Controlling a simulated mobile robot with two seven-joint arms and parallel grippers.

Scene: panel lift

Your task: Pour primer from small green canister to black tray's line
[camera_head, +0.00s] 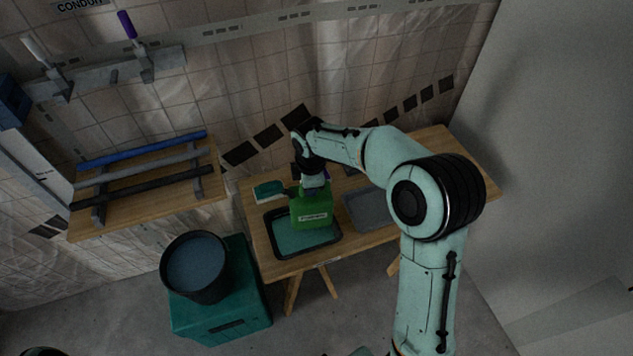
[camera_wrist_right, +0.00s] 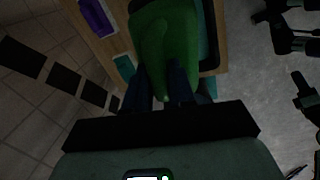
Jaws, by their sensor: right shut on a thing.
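The green canister (camera_head: 312,209), with a pale label on its side, is over the black tray (camera_head: 283,253) on the wooden table. It looks roughly upright; I cannot tell whether it touches the tray. My right gripper (camera_head: 314,184) is shut on the top of the canister, which also shows between the fingers in the right wrist view (camera_wrist_right: 165,40). Teal covers the visible floor of the black tray. The canister hides part of the tray, and I cannot make out the tray's line. No stream from the canister is visible. My left gripper is not in view.
A grey tray (camera_head: 368,208) lies to the right on the table (camera_head: 470,170). A teal and white item (camera_head: 269,190) lies behind the black tray. A dark bucket (camera_head: 196,266) stands on a teal box (camera_head: 222,318) at front left. A shelf with bars (camera_head: 145,178) is at left.

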